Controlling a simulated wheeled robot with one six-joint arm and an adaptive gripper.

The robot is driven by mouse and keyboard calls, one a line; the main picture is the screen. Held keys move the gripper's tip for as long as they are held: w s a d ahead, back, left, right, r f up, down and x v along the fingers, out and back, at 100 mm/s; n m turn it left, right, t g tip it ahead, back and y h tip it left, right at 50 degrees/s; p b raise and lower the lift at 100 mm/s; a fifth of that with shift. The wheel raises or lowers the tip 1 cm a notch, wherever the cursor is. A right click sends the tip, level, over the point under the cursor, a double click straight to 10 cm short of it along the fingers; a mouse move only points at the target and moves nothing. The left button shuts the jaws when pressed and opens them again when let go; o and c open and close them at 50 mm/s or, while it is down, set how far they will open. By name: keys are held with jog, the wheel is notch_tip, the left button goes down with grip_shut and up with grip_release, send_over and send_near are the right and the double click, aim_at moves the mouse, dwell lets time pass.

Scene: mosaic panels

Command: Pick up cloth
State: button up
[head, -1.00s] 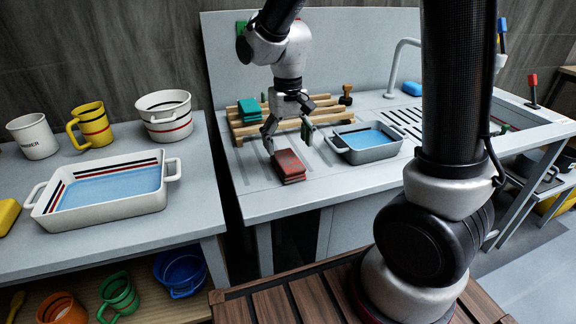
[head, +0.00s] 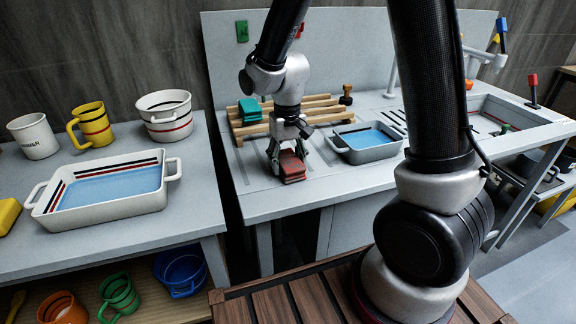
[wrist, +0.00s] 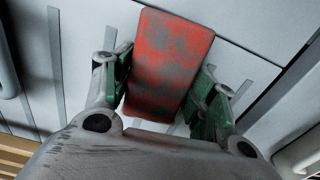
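A folded red cloth (head: 291,168) with grey smudges lies on the grey counter. It also shows in the wrist view (wrist: 168,62), between the two green-padded fingers. My gripper (head: 287,153) is open and low over the cloth, with one finger on each side of it. In the wrist view my gripper (wrist: 164,95) has its left finger very close to the cloth's edge, and a narrow gap shows on the right. Whether either pad touches the cloth is hard to tell. A folded teal cloth (head: 250,108) lies on the wooden rack behind.
The slatted wooden rack (head: 318,108) stands behind my gripper. A grey tray with blue liquid (head: 388,153) is close on the right. A lower table on the left holds a large white basin (head: 165,196) and mugs. Counter is clear in front of the red cloth.

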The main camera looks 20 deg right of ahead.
aim_at(287, 158)
notch_tip(287, 158, up, 10)
jog(key=shift+r, duration=0.1)
dwell(0.5)
dwell(0.4)
